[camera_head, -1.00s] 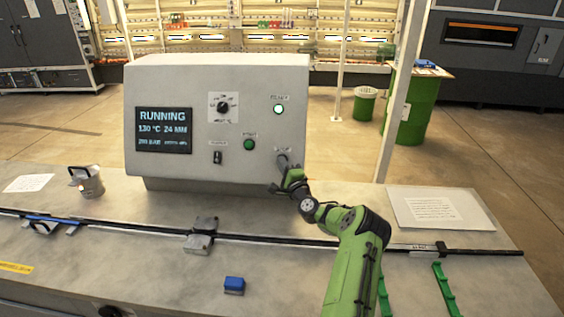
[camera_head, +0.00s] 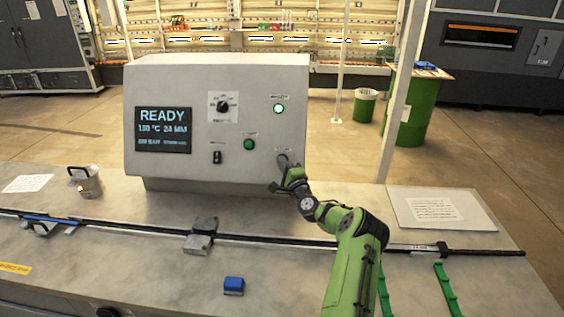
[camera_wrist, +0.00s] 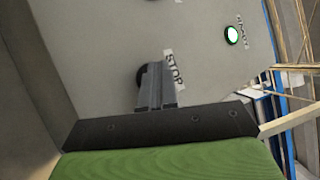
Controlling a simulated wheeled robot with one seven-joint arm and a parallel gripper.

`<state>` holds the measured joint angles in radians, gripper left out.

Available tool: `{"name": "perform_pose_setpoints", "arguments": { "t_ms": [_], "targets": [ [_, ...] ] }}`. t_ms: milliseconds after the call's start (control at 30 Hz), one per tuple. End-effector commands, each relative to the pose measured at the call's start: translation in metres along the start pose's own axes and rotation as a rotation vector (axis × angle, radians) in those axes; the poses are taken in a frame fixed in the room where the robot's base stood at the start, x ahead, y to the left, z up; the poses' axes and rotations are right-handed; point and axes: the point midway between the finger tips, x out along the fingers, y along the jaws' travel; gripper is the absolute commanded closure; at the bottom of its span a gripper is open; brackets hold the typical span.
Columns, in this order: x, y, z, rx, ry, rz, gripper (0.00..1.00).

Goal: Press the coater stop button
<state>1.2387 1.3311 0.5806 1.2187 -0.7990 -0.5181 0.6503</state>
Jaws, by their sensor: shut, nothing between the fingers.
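The grey control box (camera_head: 215,75) stands on the bench. Its screen (camera_head: 163,130) reads READY. The stop button (camera_wrist: 140,78) shows as a dark rounded edge beside the STOP label (camera_wrist: 175,68) in the wrist view, mostly hidden behind my fingers. My gripper (camera_head: 284,160) is shut and empty, its tips at the stop button on the panel's lower right. In the wrist view the shut fingers (camera_wrist: 155,85) point at the button and overlap it; I cannot tell whether they still touch it. A green start button (camera_head: 249,144) sits up and left of my gripper.
A lit white-green lamp (camera_head: 279,108), a dial (camera_head: 223,105) and a small black switch (camera_head: 217,157) are on the panel.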

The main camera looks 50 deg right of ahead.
Motion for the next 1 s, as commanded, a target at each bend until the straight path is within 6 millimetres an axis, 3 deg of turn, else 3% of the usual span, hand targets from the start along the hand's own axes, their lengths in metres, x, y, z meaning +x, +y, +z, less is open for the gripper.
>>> {"name": "perform_pose_setpoints", "arguments": {
  "t_ms": [1000],
  "targets": [
    [-0.018,-0.013,0.013,0.000,-0.001,0.001,1.00]
  ]
}}
